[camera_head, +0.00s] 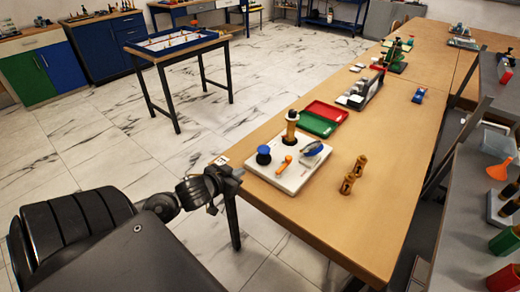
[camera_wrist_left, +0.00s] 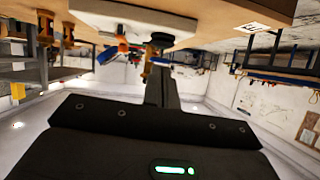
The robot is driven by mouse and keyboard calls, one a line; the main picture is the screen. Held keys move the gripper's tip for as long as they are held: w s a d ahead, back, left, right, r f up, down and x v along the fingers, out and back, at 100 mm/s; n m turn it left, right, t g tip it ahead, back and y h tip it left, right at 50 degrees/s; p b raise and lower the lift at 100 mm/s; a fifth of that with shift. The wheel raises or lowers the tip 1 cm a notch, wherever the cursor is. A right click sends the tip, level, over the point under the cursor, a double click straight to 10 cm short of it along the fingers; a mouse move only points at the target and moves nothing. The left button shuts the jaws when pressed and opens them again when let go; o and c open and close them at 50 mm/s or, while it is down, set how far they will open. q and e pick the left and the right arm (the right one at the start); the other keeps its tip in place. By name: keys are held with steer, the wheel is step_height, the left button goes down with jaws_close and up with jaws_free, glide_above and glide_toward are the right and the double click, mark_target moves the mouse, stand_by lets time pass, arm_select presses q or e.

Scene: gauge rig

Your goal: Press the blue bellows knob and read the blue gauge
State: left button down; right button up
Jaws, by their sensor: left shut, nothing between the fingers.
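A white board (camera_head: 290,186) lies on the wooden table near its left edge. On it stand the round dark-blue bellows knob (camera_head: 263,155) at the left, the blue gauge (camera_head: 312,148) at the right, and an orange lever (camera_head: 284,163) between them. The gauge's reading is too small to make out. My left gripper (camera_head: 236,176) is shut and empty, just left of the board and apart from the knob. In the left wrist view, the picture is upside down. The gripper (camera_wrist_left: 162,82) points toward the board (camera_wrist_left: 130,20). My right gripper is not in view.
A brown post (camera_head: 291,128) stands at the board's back. Two brown pieces (camera_head: 353,175) stand to its right. Red and green trays (camera_head: 318,121) lie behind it. The table front right of the board is clear. A grey shelf (camera_head: 455,235) borders the right.

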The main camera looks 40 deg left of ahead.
arm_select(q)
steer(key=w+a+r+t+h, duration=0.1)
steer(key=w+a+r+t, duration=0.1)
steer(key=w+r, duration=0.2)
step_height(320, 180, up, 3)
steer(key=shift+f, duration=0.2)
steer(key=shift+a, duration=0.1)
glide_above(260, 153)
step_height(260, 153, down, 2)
step_height(260, 153, down, 3)
steer(key=shift+r, duration=0.1)
steer(key=shift+f, duration=0.95)
